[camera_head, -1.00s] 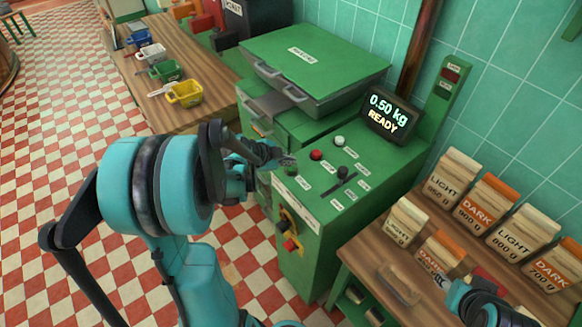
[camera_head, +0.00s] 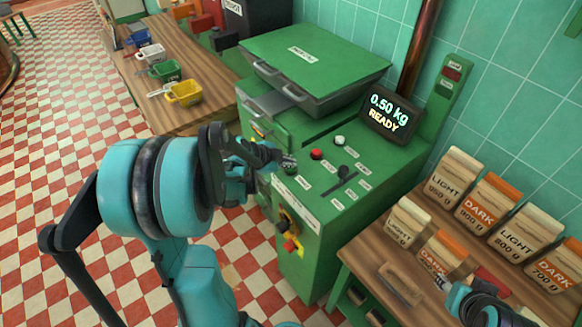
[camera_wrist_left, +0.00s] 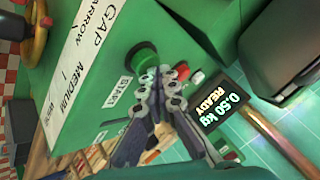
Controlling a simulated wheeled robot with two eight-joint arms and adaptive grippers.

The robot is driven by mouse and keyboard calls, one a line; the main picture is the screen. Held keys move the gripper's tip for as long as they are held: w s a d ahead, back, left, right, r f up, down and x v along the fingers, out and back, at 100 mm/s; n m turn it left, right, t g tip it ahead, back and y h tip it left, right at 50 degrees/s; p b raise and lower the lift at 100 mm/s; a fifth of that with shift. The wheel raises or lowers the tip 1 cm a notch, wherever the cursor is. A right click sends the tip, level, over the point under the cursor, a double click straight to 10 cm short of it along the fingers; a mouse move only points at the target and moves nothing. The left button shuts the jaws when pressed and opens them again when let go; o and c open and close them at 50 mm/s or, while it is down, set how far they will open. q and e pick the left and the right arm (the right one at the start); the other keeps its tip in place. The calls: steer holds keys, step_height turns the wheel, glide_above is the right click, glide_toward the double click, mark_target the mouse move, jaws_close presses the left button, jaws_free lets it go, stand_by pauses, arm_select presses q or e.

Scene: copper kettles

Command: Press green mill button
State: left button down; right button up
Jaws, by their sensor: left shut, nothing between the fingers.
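The mill (camera_head: 330,225) is a green machine with a sloped control top. Its green button (camera_wrist_left: 141,57) is a round knob beside the START label (camera_wrist_left: 119,90) in the left wrist view. In the head view the green button (camera_head: 291,169) is partly hidden by my left gripper (camera_head: 284,160). My left gripper is shut and empty, its fingertips (camera_wrist_left: 172,75) close beside the button; I cannot tell whether they touch it. The display (camera_head: 388,112) reads 0.50 kg READY. My right gripper (camera_head: 490,308) is partly in view at the lower right; its jaws are unclear.
A red button (camera_head: 316,154), a white button (camera_head: 340,141) and a dark slider knob (camera_head: 343,170) sit near the green button. Labelled bags (camera_head: 520,233) stand on the wooden table at right. Coloured scoops (camera_head: 184,93) lie on the left bench.

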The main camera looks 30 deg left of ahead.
arm_select(q)
steer(key=shift+f, duration=0.35)
stand_by(0.5)
steer(key=shift+r+p, duration=0.5)
steer(key=shift+r, duration=0.45)
step_height(320, 180, up, 5)
steer(key=p, duration=0.4)
stand_by(0.6)
